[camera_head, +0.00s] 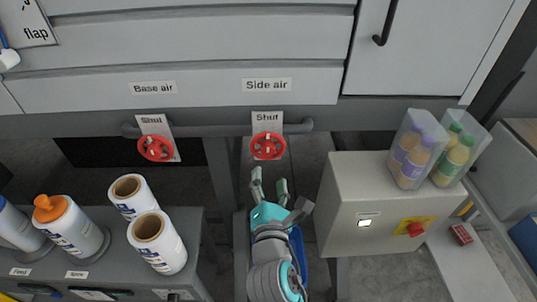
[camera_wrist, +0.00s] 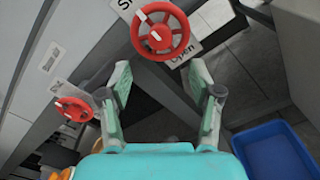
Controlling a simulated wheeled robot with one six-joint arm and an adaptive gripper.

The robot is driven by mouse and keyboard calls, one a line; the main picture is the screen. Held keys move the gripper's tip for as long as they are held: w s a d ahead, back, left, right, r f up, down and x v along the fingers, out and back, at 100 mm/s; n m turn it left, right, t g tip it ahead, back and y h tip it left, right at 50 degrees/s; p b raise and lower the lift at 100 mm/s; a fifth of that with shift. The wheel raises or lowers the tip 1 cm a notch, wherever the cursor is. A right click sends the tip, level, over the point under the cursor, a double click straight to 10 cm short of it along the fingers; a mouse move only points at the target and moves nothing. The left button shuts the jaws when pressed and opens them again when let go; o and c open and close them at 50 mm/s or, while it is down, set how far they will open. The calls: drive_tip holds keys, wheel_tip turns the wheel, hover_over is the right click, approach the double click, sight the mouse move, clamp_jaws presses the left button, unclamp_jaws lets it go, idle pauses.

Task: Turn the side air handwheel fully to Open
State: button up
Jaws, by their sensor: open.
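The side air handwheel (camera_head: 267,146) is a red wheel on a pipe under the "Side air" label (camera_head: 267,85). A plate behind it reads "Shut" at its top in the head view. In the wrist view the wheel (camera_wrist: 160,32) is at top centre, beyond the fingertips, with "Open" visible below right of it. My gripper (camera_head: 270,182) is open and empty, below the wheel and apart from it. Its two fingers also show in the wrist view (camera_wrist: 163,85), spread to either side.
The red base air handwheel (camera_head: 155,148) is on the same pipe to the left. A grey box (camera_head: 375,205) with clear containers of bottles stands to the right. A table (camera_head: 195,240) with rolls and bottles is at left. A blue bin (camera_wrist: 275,152) lies below.

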sight(268, 152)
drive_tip(key=w, duration=0.9)
drive_tip(key=c, duration=1.1)
drive_tip(key=shift+c, duration=0.2)
